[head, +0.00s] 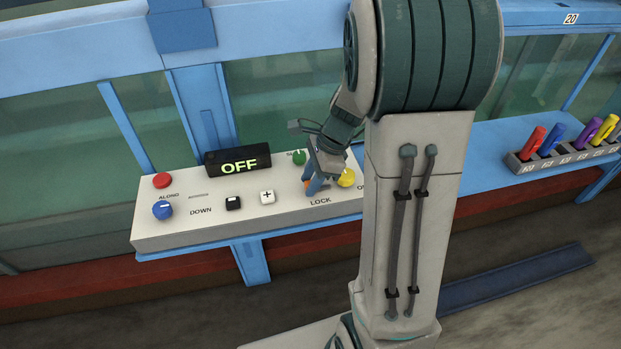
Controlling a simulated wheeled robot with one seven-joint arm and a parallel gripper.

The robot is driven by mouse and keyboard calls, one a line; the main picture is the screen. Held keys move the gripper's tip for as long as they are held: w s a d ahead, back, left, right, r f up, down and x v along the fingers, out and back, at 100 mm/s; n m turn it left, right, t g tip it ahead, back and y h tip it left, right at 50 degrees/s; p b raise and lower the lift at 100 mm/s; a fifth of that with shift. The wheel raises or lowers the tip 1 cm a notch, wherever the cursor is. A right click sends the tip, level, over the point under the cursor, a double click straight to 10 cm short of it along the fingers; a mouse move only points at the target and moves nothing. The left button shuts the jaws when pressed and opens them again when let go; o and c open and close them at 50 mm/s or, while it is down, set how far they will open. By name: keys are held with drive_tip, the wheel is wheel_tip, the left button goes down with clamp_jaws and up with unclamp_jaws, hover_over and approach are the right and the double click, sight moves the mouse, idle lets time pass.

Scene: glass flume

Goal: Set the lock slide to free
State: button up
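The white control panel (220,218) stands in front of the glass flume, with the printed word LOCK (320,201) near its front edge. My gripper (313,186) points down at the panel just above that word. A small orange part (307,184) shows beside the fingers; it may be the lock slide, but most of it is hidden. I cannot make out the slide's position, any free marking, or whether the fingers touch it. The finger gap is too small and covered to read.
Near my gripper are a green knob (299,157) and a yellow knob (346,177). Left are black (233,203) and white (267,197) buttons, a blue knob (162,210), a red button (162,180) and a display (238,161) reading OFF. A marker rack (527,165) stands right.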

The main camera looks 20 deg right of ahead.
sight(332, 187)
drive_tip(key=shift+o, duration=0.6)
drive_tip(key=shift+a, duration=0.1)
drive_tip(key=shift+r, duration=0.1)
drive_tip(key=v, duration=1.3)
drive_tip(key=shift+r, duration=0.3)
